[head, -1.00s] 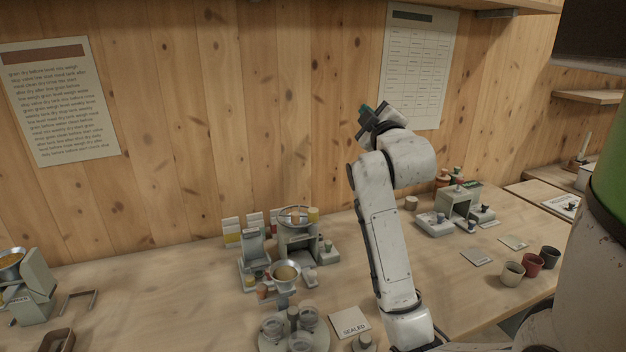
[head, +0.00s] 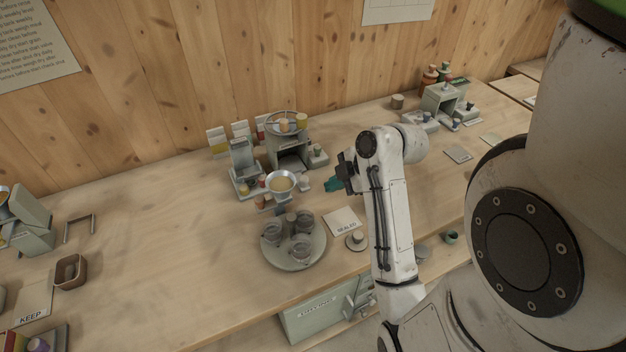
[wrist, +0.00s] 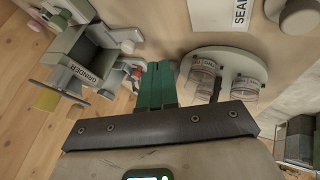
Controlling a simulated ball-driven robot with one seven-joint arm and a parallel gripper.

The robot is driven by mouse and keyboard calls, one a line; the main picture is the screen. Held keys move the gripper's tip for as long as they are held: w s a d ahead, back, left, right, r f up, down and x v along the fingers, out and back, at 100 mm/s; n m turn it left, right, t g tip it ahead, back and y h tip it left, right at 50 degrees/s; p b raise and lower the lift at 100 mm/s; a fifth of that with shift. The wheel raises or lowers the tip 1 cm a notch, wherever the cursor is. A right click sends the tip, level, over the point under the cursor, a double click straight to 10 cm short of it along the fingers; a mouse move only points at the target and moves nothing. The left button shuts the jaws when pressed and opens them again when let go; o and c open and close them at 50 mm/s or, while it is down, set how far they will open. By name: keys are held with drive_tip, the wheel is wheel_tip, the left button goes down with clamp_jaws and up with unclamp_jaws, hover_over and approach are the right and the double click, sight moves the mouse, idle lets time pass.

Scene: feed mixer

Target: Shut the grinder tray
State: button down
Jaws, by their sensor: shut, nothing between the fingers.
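The grey-green grinder (head: 289,150) stands on the bench left of my arm in the head view, with a bowl on top and a dark opening facing the front. A pale tray-like piece (head: 291,167) shows at that opening; how far out it sits is hard to tell. In the wrist view, the grinder (wrist: 68,45) is at upper left, with its GRINDER label readable. My gripper (head: 332,184) is shut and empty, right of the grinder and apart from it. Its green fingers (wrist: 157,82) point toward the bench beside the grinder in the wrist view.
A round tray (head: 293,262) with several glass jars is in front of the grinder. A SEALED card (head: 341,222) and a knobbed disc (head: 357,240) lie near my arm.

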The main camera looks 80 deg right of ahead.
sight(304, 178)
drive_tip(key=x, duration=0.5)
drive_tip(key=shift+w+f, duration=0.1)
drive_tip(key=shift+f, duration=0.05)
drive_tip(key=w+d, duration=0.1)
drive_tip(key=w+d+p, duration=0.1)
drive_tip(key=shift+w+d+f, duration=0.1)
drive_tip(key=shift+d, duration=0.15)
drive_tip(key=shift+w+d+f, duration=0.1)
drive_tip(key=shift+w+d, duration=0.25)
drive_tip(key=shift+w+d, duration=0.9)
drive_tip(key=shift+d, duration=0.15)
drive_tip(key=shift+w, duration=0.1)
drive_tip(key=shift+a, duration=0.15)
